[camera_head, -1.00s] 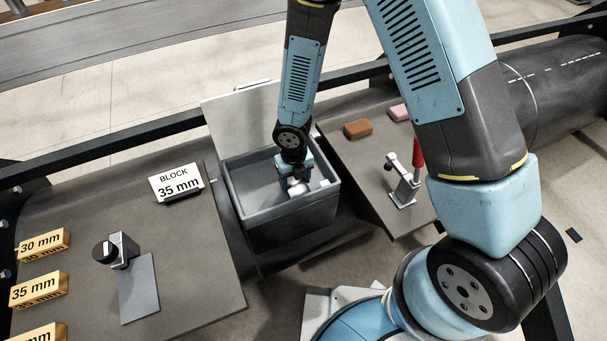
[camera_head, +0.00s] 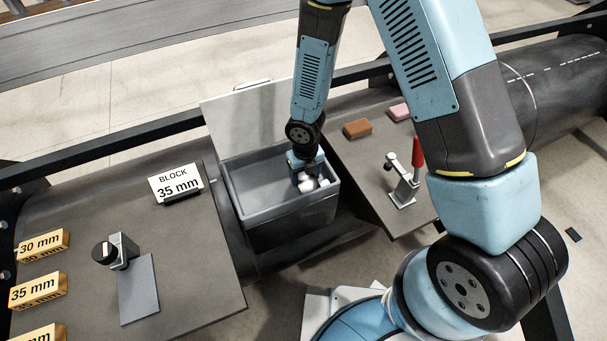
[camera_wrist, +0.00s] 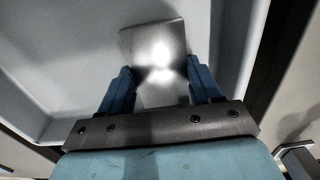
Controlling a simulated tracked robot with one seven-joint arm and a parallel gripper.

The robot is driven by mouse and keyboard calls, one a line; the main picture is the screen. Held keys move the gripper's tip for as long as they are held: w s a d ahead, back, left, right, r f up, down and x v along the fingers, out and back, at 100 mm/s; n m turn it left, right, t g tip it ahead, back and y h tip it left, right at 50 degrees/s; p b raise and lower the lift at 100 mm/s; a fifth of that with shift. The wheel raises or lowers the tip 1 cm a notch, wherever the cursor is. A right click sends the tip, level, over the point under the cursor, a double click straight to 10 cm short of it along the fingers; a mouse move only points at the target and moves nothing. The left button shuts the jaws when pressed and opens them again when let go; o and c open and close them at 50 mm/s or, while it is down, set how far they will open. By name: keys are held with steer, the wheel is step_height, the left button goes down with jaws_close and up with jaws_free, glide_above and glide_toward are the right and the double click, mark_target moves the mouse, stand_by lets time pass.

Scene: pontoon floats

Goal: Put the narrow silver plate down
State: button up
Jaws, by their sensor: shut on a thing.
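The narrow silver plate (camera_wrist: 152,45) is held between the two blue fingers of my gripper (camera_wrist: 161,82) in the wrist view. It is shiny and flat, and a bright glare hides part of its face. In the head view my gripper (camera_head: 306,172) is over the right end of an open grey bin (camera_head: 262,222), with its tips below the level of the back rim. The plate shows there only as a small bright patch (camera_head: 307,185). I cannot tell whether it touches the bin's floor or wall.
A small white thing (camera_head: 324,182) shows by the bin's right wall. The left table holds a "BLOCK 35 mm" sign (camera_head: 175,183), yellow marked blocks (camera_head: 38,288) and a gauge-like device (camera_head: 122,250). The right table has a red-handled clamp (camera_head: 405,185), a brown block (camera_head: 357,128) and a pink block (camera_head: 400,112).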

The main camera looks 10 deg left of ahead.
mark_target(305, 178)
steer(key=shift+f, duration=0.1)
steer(key=o, duration=1.2)
steer(key=shift+o, duration=0.2)
step_height(305, 178, up, 12)
steer(key=shift+r, duration=0.2)
